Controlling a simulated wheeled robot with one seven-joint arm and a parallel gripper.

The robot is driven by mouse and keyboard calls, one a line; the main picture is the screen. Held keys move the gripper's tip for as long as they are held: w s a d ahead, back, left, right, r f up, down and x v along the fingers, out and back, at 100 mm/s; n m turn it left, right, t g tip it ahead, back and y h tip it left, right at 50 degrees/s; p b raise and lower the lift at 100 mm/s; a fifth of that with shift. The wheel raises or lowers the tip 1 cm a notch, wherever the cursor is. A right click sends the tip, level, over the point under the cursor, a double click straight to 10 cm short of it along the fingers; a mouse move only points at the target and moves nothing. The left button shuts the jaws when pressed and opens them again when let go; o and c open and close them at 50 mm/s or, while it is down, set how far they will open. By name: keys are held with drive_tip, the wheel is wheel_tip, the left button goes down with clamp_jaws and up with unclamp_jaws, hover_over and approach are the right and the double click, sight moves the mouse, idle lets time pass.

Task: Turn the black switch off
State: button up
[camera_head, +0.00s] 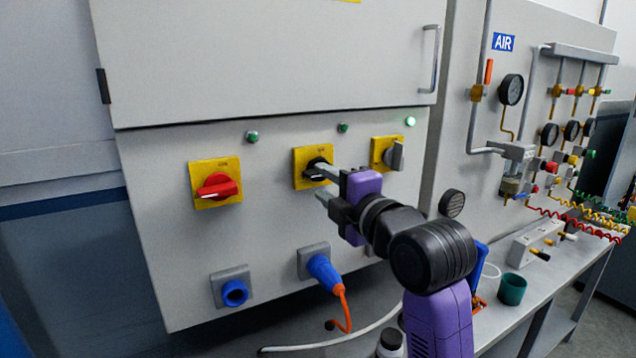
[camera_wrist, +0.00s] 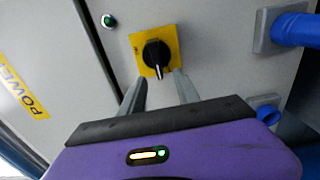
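The black switch (camera_head: 316,162) is a rotary knob on a yellow plate, in the middle of the grey cabinet's lower panel. It also shows in the wrist view (camera_wrist: 157,53), with its handle bar pointing down in the picture, towards the gap between my fingers. My gripper (camera_head: 320,181) is open and empty, with its fingertips close in front of the yellow plate. In the wrist view my gripper (camera_wrist: 159,76) has its two fingers apart, just below the knob and to either side of its handle. I cannot tell whether they touch.
A red switch (camera_head: 216,187) is to the left and a grey switch (camera_head: 394,155) to the right. A blue plug (camera_head: 322,271) with an orange cable sits below. A green lamp (camera_head: 410,121) is lit brightly. A bench (camera_head: 545,300) with a green cup stands right.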

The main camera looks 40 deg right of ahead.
drive_tip(key=v, duration=0.4)
idle(0.6)
